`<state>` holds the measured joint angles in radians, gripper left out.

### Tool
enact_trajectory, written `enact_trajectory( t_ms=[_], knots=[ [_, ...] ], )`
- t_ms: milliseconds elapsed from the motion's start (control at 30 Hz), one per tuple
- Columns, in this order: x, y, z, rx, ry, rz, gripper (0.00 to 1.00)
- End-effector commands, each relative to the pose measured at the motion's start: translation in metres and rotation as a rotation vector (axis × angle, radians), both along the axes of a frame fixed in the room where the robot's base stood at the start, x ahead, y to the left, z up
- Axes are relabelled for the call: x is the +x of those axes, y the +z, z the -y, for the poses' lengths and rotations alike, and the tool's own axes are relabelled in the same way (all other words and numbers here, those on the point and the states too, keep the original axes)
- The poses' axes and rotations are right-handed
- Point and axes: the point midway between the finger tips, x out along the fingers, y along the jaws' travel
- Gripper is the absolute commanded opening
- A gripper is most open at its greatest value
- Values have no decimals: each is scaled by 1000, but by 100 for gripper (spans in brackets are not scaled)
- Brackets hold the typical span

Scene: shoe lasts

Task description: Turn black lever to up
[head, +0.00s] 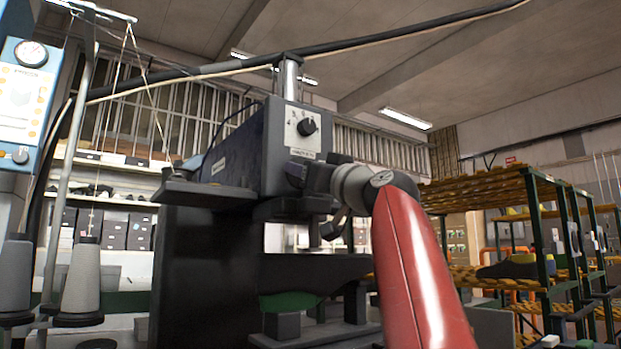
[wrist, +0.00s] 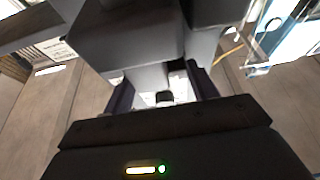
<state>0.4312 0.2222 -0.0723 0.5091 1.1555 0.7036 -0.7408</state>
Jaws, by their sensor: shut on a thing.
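A dark machine (head: 232,150) stands in the middle of the head view. My gripper (head: 298,172) is against the front of its head, below the dial plate, with my red arm reaching in from the lower right. In the wrist view, the two fingers of my gripper (wrist: 163,92) are closed around a small dark part, the black lever (wrist: 164,97). Most of the lever is hidden by the gripper and the machine's grey block, so its angle cannot be told.
A round black knob (head: 308,126) sits on the white dial plate just above my gripper. A dark cable runs across the top. Grey thread cones (head: 82,280) stand at the left. Shelving with yellow-edged racks (head: 480,190) is at the right.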

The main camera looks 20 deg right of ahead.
Motion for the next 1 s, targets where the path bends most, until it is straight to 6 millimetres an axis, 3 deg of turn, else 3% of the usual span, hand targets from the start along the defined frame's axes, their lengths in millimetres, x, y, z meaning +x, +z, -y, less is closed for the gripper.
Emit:
enact_trajectory(
  t_ms=[500,1000],
  knots=[
    [1,2,3,-445,1,84,35],
    [1,1,2,-577,0,112,35]
  ],
)
